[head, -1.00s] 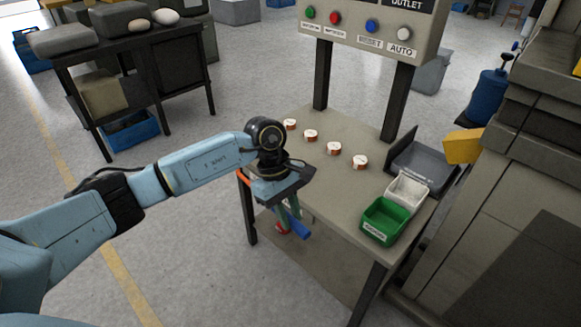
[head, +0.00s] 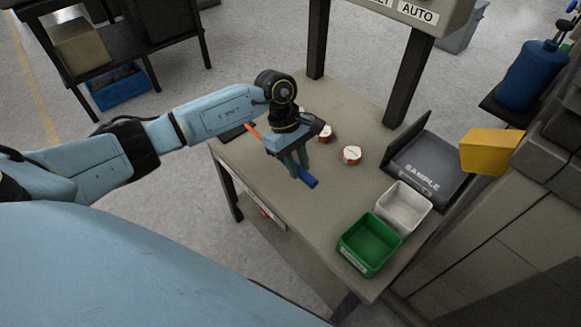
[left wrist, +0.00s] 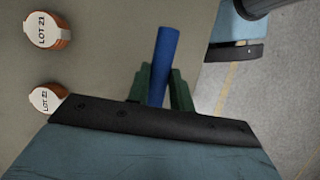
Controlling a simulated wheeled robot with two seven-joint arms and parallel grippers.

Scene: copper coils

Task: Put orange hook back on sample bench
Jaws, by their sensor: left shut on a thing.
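My left gripper (head: 297,167) is shut on a blue bar (head: 309,180), which looks like the handle of the orange hook. An orange end (head: 252,130) shows on the far side of the gripper, in line with the bar. The middle is hidden by the gripper. In the left wrist view the blue bar (left wrist: 164,55) stands between the green fingers (left wrist: 160,90). The bench (head: 290,222) lies below the gripper, which is over its left part. I cannot tell whether the hook touches the bench top. My right gripper is not in view.
Copper coils with white labels (head: 351,154) stand right of the gripper. A green bin (head: 369,243), a white bin (head: 404,206) and a dark tray marked SAMPLE (head: 428,170) fill the right end. Dark posts (head: 408,85) rise at the back. The bench's front middle is clear.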

